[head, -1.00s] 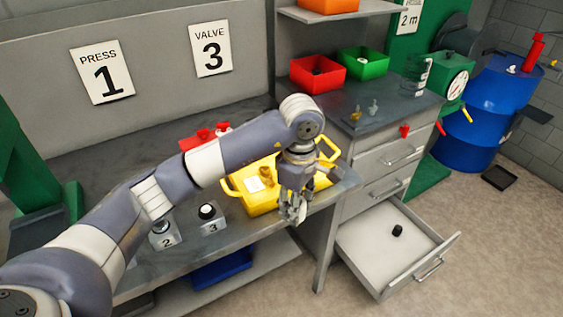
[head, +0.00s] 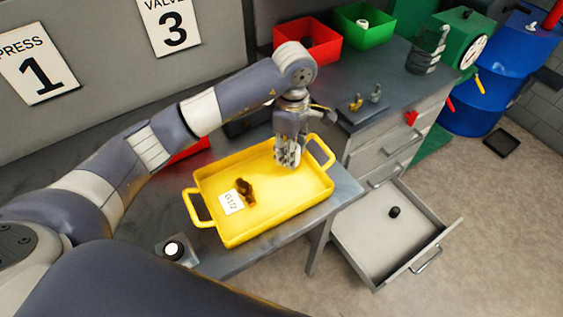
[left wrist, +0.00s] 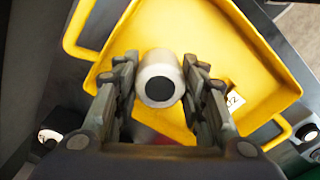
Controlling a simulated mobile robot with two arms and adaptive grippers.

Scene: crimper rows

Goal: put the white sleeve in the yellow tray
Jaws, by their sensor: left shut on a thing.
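The yellow tray (head: 262,222) sits on the workbench in the head view, and its wall and handles also show in the left wrist view (left wrist: 255,60). A brown fitting (head: 245,190) and a white label (head: 231,202) are in the tray. My left gripper (head: 288,160) is over the back right part of the tray, pointing down. In the left wrist view my left gripper (left wrist: 160,88) is shut on the white sleeve (left wrist: 160,80), a short cylinder with a dark bore, with the tray behind it. I cannot tell how high above the tray floor the sleeve is. My right gripper is not visible.
A red bin (head: 308,42) and a green bin (head: 365,28) stand on the cabinet top. A small block with yellow and grey pieces (head: 362,104) is in front of them. The drawer (head: 385,240) is open with a black piece (head: 394,212) inside. A button box (head: 176,250) is left of the tray.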

